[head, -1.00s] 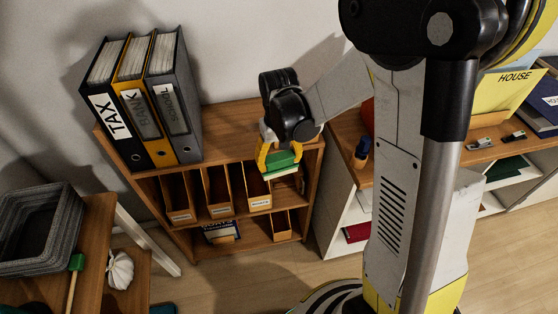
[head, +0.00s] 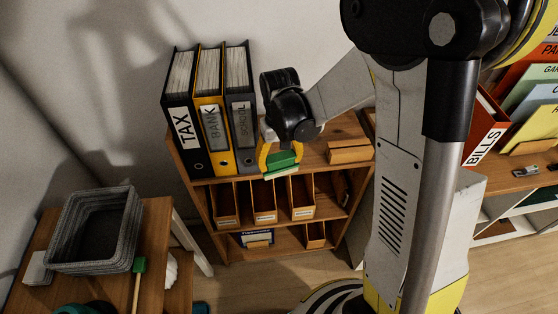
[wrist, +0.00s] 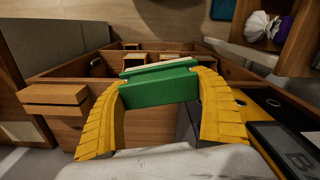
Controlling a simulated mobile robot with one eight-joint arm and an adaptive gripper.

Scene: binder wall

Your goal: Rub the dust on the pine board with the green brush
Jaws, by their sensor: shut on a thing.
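My gripper (head: 279,163) has its yellow fingers shut on the green brush (head: 281,160), a green block with a pale strip along one edge. The brush also shows in the wrist view (wrist: 160,88), squeezed between both fingers (wrist: 160,92). In the head view it appears in front of the wooden bookcase's top (head: 312,158), right of the binders; I cannot tell whether it touches anything. I cannot tell which wooden surface is the pine board, and I see no clear dust.
Black, yellow and grey binders (head: 212,110) stand on the bookcase's left end, close to my gripper. A wooden block or box (head: 349,152) lies on its right end. At left, a table holds a grey basket (head: 97,240) and a green-ended wooden stick (head: 138,268).

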